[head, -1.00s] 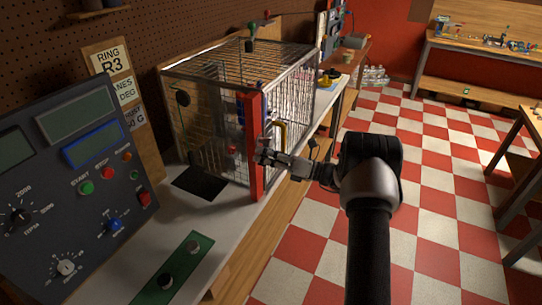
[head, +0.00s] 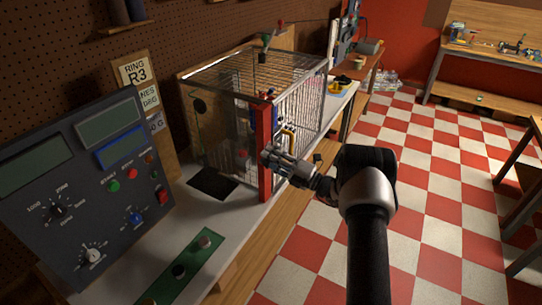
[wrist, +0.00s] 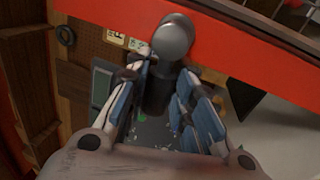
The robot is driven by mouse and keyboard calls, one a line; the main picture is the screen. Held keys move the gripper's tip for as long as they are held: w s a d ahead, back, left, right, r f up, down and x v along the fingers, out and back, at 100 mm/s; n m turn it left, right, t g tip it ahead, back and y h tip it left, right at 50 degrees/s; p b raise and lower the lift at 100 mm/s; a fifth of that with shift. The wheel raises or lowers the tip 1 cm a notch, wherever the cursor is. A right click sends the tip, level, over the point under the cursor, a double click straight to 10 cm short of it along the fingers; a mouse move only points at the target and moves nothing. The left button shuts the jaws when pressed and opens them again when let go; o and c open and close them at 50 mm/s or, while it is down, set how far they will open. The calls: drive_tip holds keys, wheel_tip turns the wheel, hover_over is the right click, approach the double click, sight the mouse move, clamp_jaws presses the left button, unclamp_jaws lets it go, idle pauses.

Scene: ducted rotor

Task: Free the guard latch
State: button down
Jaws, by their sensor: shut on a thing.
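The guard is a wire cage (head: 222,105) on the bench, with a red upright post (head: 264,150) at its near corner. My gripper (head: 270,158) is at the right side of this post, about halfway up. In the wrist view my gripper (wrist: 160,80) has its blue-padded fingers on both sides of a dark grey, round-ended latch knob (wrist: 173,38) and is shut on it. The knob lies in front of the red post (wrist: 240,52). The latch's catch is hidden, so I cannot tell whether it is engaged.
A control panel (head: 88,180) with knobs and buttons stands at the left. A green strip (head: 190,262) with round knobs lies on the bench (head: 235,225) in front. A yellow ring-shaped thing (head: 340,88) is farther back. The checkered floor (head: 440,190) at right is clear.

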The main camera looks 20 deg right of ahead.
drive_tip(key=shift+r+m+p, duration=0.2)
drive_tip(key=shift+m+p, duration=0.1)
drive_tip(key=shift+m, duration=0.4)
drive_tip(key=c, duration=1.4)
unclamp_jaws()
drive_tip(key=shift+o, duration=0.2)
drive_tip(key=shift+s, duration=0.1)
drive_tip(key=v, duration=1.2)
drive_tip(key=shift+a, duration=0.2)
